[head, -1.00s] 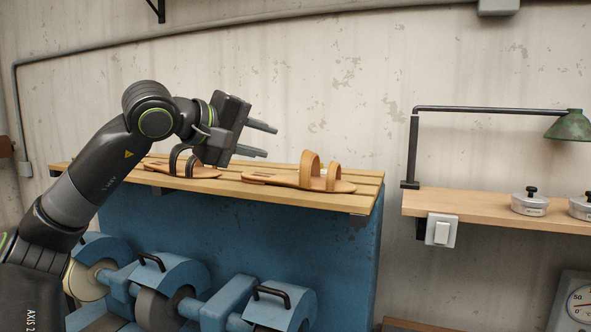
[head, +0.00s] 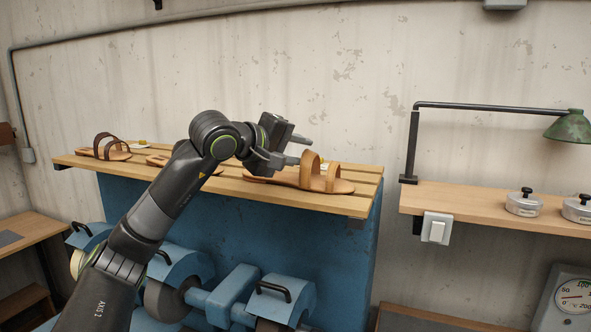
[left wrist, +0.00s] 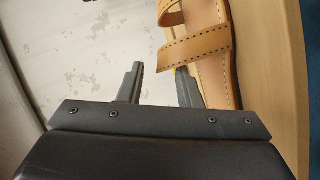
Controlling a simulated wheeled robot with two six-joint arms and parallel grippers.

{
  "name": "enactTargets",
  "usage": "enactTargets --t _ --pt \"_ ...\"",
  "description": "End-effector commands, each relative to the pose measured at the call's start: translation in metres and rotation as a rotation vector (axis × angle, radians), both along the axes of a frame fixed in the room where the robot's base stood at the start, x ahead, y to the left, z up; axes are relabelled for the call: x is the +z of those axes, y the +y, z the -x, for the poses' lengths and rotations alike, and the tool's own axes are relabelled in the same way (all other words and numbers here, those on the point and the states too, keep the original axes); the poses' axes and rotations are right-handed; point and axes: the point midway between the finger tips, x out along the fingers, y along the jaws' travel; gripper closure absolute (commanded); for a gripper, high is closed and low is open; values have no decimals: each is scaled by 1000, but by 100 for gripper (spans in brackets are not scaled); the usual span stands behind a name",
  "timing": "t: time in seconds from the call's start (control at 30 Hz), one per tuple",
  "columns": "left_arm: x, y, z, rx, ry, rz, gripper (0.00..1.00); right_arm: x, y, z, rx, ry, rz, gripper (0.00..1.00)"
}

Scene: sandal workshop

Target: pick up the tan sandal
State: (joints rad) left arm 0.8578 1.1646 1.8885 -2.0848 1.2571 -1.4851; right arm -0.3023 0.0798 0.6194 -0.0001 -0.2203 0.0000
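The tan sandal (head: 326,184) lies on the slatted wooden shelf (head: 361,190), with two tan straps standing up in loops. It also shows at the upper right of the left wrist view (left wrist: 205,48), where stitching is visible on a strap. My left gripper (head: 305,151) is above the shelf, just left of the sandal's straps and over its left part. My right gripper is out of view.
A sandal with dark brown straps (head: 116,153) lies at the shelf's left end. Another sandal (head: 158,160) is partly hidden behind my left arm. The wall is close behind the shelf. Blue grinding machines (head: 236,292) stand below. A lamp (head: 571,126) hangs over the right-hand shelf.

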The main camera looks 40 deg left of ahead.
Motion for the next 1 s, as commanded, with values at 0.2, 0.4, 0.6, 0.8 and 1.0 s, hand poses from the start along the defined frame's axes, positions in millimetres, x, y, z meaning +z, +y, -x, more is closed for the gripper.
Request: enactTargets --t 0.2,0.4,0.6,0.8,1.0 --pt "-4 -4 -20 -2 2 3 68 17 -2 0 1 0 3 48" --pt "-7 -4 -24 0 1 0 68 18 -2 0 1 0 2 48" --pt "-7 -4 -24 0 1 0 76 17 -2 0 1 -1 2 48" --pt "-7 -4 -24 0 0 0 100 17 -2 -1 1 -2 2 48" --pt "-6 -4 -24 0 -2 -1 100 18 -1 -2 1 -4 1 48"
